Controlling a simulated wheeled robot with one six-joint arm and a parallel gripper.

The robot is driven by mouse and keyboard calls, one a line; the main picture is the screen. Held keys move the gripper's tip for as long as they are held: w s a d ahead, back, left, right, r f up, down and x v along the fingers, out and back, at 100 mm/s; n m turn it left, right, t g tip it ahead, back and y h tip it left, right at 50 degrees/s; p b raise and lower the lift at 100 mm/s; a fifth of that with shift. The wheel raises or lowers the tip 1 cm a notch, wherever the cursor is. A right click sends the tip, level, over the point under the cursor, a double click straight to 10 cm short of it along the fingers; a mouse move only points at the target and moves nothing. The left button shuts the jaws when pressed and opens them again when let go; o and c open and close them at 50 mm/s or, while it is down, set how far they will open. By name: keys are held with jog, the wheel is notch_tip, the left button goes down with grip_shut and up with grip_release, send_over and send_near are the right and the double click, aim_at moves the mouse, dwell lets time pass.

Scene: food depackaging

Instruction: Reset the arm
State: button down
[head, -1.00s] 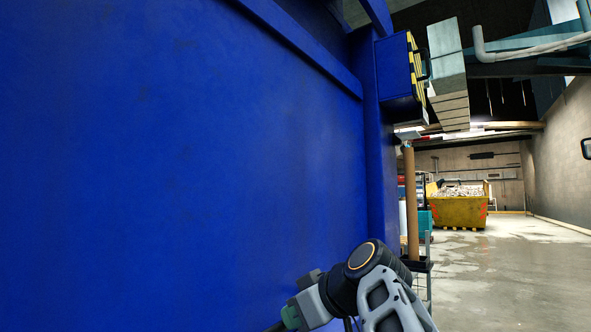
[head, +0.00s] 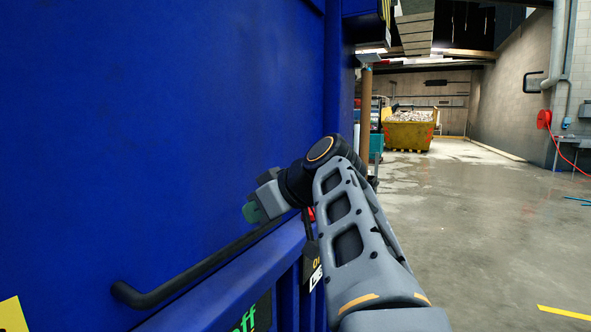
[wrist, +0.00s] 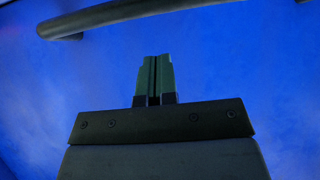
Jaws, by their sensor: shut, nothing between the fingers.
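My gripper shows in the wrist view (wrist: 153,76), its two green fingers together with nothing between them. In the head view my gripper (head: 251,212) is a green tip at the end of my grey arm, in front of a large blue machine (head: 150,120). The blue machine's wall also fills the wrist view (wrist: 230,65). A black bar handle (head: 190,273) on the machine lies below my gripper in the head view. The handle also crosses the top of the wrist view (wrist: 125,14), apart from the fingertips.
Open concrete floor (head: 470,230) lies to the right of my arm. A yellow skip (head: 408,136) full of pale material stands far back. A red hose reel (head: 544,119) hangs on the right wall. A yellow floor line (head: 566,313) shows at lower right.

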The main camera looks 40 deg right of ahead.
jog(key=p+v, duration=0.1)
jog(key=v, duration=0.8)
jog(key=shift+s+p, duration=0.2)
jog(key=shift+p, duration=0.15)
jog(key=s+a+f+m+g+h+p, duration=0.2)
jog(key=a+f+p, duration=0.9)
jog(key=p, duration=1.1)
jog(key=f+m+g+h, duration=0.1)
jog(key=m+g+h, duration=0.1)
jog(key=g, duration=0.2)
jog(key=shift+a+f+m+h+p, duration=0.35)
jog(key=shift+m+h+p, duration=0.05)
